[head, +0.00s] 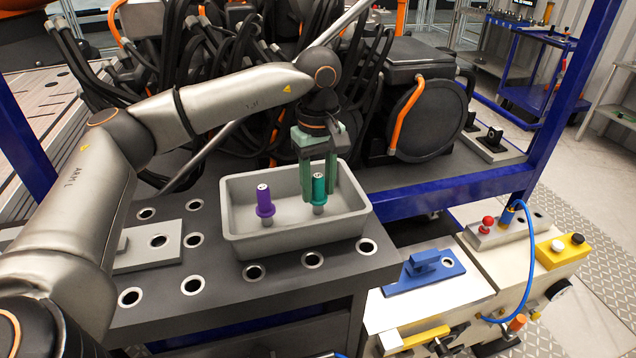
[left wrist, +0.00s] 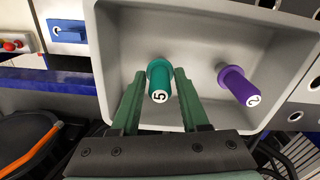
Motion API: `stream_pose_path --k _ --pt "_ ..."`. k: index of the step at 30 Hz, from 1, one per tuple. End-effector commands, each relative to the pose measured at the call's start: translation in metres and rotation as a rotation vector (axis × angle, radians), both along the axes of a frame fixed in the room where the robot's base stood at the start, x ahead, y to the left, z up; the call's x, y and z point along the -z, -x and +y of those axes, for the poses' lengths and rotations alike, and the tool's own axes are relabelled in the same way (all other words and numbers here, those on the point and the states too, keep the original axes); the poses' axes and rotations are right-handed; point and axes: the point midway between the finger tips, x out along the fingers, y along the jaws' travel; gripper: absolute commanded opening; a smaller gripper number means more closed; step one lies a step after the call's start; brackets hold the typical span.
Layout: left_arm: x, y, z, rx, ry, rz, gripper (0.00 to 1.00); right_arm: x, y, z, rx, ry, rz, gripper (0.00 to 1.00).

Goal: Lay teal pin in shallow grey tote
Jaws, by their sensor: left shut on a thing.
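The teal pin (head: 319,187) is upright inside the shallow grey tote (head: 290,240). In the left wrist view the teal pin (left wrist: 160,76) shows a white end marked 5. My left gripper (head: 319,194) points down into the tote, its green fingers on either side of the teal pin and shut on it. I cannot tell whether the pin's lower end touches the tote floor. The grey tote (left wrist: 195,30) fills much of the left wrist view. My right gripper is in neither view.
A purple pin (head: 264,200) marked 2 stands upright in the tote, left of the teal pin. The dark bench (head: 215,300) around the tote has several ringed holes. A grey plate (head: 150,248) lies left of the tote. Black cables (head: 200,60) crowd behind it.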

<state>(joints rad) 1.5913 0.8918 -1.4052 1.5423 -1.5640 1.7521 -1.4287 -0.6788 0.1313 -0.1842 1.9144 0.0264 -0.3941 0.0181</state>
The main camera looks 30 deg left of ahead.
Motion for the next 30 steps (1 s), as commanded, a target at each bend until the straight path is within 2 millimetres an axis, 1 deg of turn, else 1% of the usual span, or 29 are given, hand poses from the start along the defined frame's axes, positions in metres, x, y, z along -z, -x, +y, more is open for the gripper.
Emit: stream_pose_path --k 6,7,14,15,21,25,29,30 --pt "0.003 0.0 0.0 0.0 0.0 -0.001 0.0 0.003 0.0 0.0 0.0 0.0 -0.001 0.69" --pt "0.003 0.0 0.0 0.0 0.0 0.0 0.47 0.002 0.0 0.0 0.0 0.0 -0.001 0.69" --pt "0.002 0.0 0.0 0.0 0.0 0.0 0.73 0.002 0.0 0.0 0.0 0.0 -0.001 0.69" --pt "0.002 0.0 0.0 0.0 0.0 0.0 0.75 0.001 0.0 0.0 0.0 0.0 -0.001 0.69" --pt "0.002 0.0 0.0 0.0 0.0 0.0 0.75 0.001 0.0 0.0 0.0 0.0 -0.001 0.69" --pt "-0.005 0.0 0.0 0.0 0.001 -0.002 0.75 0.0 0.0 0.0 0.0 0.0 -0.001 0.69" --pt "-0.025 -0.001 0.0 0.0 0.002 -0.003 0.75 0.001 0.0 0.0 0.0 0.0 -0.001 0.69" --pt "-0.034 -0.001 -0.001 0.0 0.002 -0.005 0.75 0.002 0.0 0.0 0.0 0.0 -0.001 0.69"
